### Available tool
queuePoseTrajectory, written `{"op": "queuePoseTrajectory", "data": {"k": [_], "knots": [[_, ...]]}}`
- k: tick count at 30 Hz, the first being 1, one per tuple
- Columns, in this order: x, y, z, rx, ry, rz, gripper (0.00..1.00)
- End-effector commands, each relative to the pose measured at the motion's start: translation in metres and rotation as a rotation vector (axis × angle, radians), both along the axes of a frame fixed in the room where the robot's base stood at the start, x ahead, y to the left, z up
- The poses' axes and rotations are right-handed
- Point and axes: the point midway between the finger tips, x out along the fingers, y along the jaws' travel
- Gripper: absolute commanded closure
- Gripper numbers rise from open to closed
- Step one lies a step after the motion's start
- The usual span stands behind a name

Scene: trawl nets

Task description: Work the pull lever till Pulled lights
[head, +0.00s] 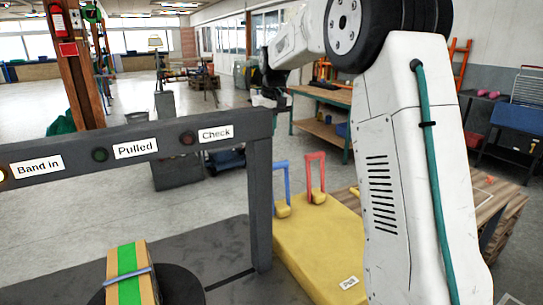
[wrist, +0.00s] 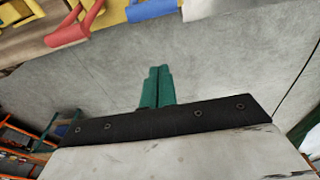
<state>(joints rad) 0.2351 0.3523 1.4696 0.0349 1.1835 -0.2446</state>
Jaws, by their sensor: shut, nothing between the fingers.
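A yellow base (head: 320,250) with a small "Pull" label (head: 348,283) stands right of the grey frame. A blue lever (head: 282,180) and a red lever (head: 316,175) stand upright at its far end; I cannot tell which one the label belongs to. The Pulled lamp (head: 100,155) is dark green and unlit. My gripper (wrist: 158,72) is shut and empty, its green fingers pressed together. In the wrist view, the red lever (wrist: 75,25) and blue lever (wrist: 150,8) lie at the top edge, apart from the fingertips.
The grey frame (head: 260,190) carries the lit Band in lamp (head: 3,175) and the dark Check lamp (head: 187,138). A carton (head: 142,270) with a green stripe and blue band sits on a dark disc.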

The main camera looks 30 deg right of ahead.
Motion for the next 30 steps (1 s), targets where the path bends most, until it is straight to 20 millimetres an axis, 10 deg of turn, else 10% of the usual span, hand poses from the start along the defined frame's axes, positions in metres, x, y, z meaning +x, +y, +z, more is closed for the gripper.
{"op": "queuePoseTrajectory", "data": {"k": [11,24,30], "knots": [[0.002,0.000,-0.013,0.000,0.002,0.000,1.00],[0.013,-0.001,-0.102,0.001,0.003,-0.002,1.00],[-0.015,-0.001,-0.093,-0.001,-0.001,-0.002,1.00]]}}
